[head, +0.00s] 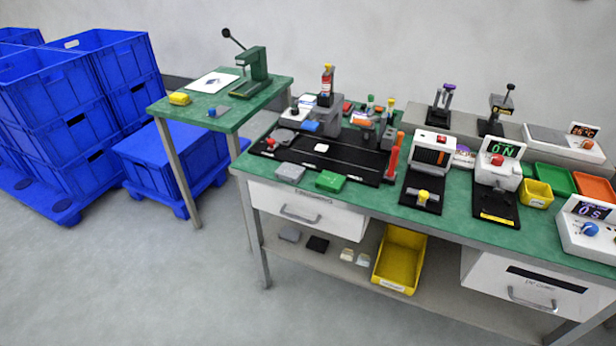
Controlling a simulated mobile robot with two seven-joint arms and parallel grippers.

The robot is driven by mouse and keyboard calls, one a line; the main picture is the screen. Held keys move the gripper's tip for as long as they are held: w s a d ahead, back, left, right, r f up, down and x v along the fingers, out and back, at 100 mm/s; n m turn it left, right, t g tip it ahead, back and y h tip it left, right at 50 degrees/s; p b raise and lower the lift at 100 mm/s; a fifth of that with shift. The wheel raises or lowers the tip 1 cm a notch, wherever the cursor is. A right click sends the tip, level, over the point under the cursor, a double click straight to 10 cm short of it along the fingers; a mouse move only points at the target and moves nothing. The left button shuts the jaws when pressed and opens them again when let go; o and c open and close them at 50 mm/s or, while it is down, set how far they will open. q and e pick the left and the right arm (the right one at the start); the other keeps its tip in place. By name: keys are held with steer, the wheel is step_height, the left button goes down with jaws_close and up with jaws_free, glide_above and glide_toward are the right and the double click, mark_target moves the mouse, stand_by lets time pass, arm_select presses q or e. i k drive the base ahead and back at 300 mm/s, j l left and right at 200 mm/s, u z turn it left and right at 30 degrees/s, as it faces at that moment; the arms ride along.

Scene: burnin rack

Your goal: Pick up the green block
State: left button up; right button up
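A green block (330,181) lies at the front left of the green-topped workbench (385,205), just in front of a black board. It is flat and box-shaped. A grey block (291,171) of similar shape lies to its left. Neither of my grippers shows in the head view, so I cannot see whether they are open or shut.
A black board (305,155) with small parts lies behind the block. Devices, bins and a yellow bin (399,258) on the lower shelf fill the bench area. A smaller table (215,110) and blue crates (75,95) stand left. The floor in front is clear.

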mark_target(331, 182)
steer(key=i+j+z, duration=0.15)
steer(key=z, duration=0.35)
steer(key=j+z, duration=0.35)
steer(key=z, duration=0.15)
steer(key=i+j+z, duration=0.15)
steer(key=j, duration=0.3)
steer(key=j+z, duration=0.15)
steer(key=j, duration=0.25)
steer(key=j+z, duration=0.15)
steer(key=j, duration=0.75)
